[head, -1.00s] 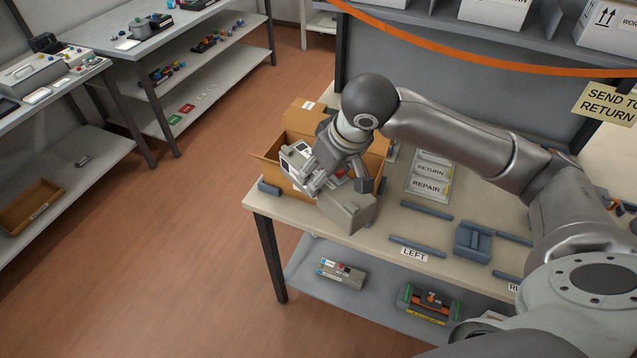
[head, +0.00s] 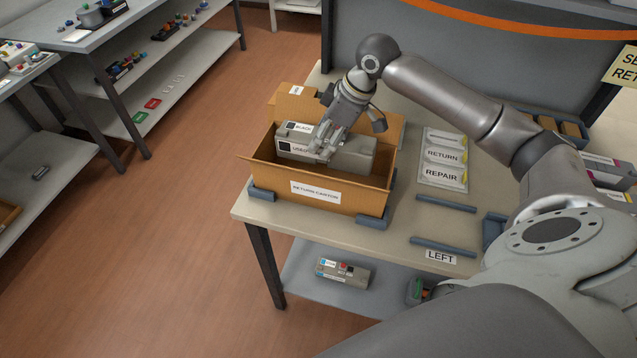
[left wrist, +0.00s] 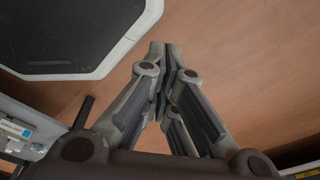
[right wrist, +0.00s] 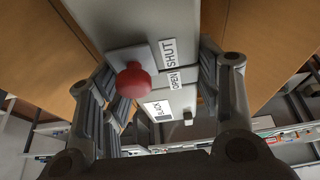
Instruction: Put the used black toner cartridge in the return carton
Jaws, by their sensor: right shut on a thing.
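The used black toner cartridge (head: 353,156) is a grey box with BLACK and USED labels. In the head view it lies lengthwise within the open return carton (head: 272,178), its lower part hidden by the front wall. I cannot tell if it touches the carton floor. My right gripper (head: 322,150) is shut on it from above. In the right wrist view the cartridge (right wrist: 175,75) is between the fingers (right wrist: 165,95), with a red knob and SHUT and OPEN labels; brown carton walls flank it. My left gripper (left wrist: 166,55) is shut and empty over the floor.
RETURN and REPAIR cards (head: 443,157) lie right of the carton on the table. Blue-grey blocks (head: 373,218) stand at the carton's corners. Another cartridge (head: 342,271) lies on the lower shelf. An orange strap (head: 470,22) crosses the upper right.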

